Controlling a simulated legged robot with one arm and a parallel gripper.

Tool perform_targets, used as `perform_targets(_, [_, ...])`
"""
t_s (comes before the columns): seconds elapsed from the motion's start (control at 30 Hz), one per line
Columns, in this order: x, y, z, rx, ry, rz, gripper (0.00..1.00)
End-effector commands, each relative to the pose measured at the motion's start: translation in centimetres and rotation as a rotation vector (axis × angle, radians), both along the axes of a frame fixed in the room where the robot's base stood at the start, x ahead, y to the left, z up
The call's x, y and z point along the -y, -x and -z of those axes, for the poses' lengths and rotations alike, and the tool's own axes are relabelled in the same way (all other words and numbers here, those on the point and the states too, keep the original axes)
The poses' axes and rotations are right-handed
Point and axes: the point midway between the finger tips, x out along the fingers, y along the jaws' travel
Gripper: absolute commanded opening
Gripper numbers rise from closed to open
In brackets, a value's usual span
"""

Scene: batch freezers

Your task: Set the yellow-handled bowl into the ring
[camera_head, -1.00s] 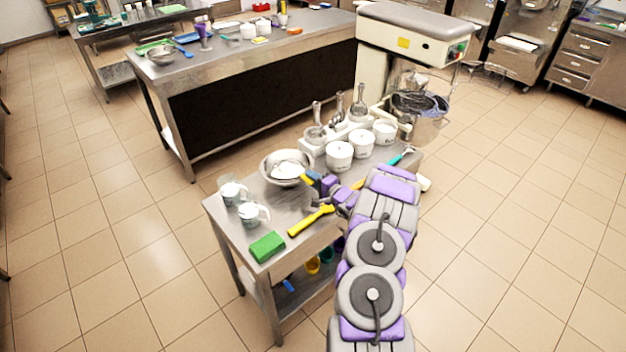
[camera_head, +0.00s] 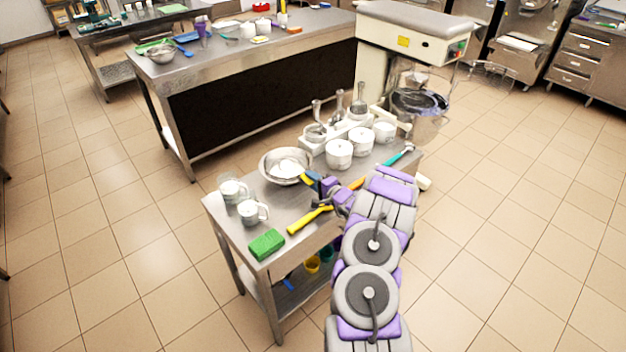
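A shiny metal bowl (camera_head: 268,169) stands on the near steel table, with something white inside it. A yellow piece (camera_head: 306,178), apparently its handle, shows at its right rim. My gripper (camera_head: 318,186) is at this yellow piece, over the table. The fingers are small and partly hidden, so I cannot tell whether they are closed on it. At the back right, the mixer (camera_head: 415,40) has a dark, open, round part (camera_head: 420,101) under its head. I cannot make out for certain which part is the ring.
The near table (camera_head: 285,205) also holds white tubs (camera_head: 339,154), glass mugs (camera_head: 250,212), a green sponge (camera_head: 266,244), a yellow-handled tool (camera_head: 309,220) and a rack of scoops (camera_head: 338,125). A long steel counter (camera_head: 225,75) stands behind. The tiled floor at right is clear.

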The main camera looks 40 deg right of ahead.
Motion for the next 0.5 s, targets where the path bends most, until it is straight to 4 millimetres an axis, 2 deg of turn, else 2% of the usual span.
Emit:
perform_targets(0.03, [-0.12, -0.02, 0.10, -0.002, 0.000, -0.002, 0.32])
perform_targets(0.23, [-0.12, 0.02, -0.18, 0.003, 0.002, -0.001, 0.51])
perform_targets(0.5, [-0.14, 0.12, -0.34, 0.005, 0.003, 0.000, 0.52])
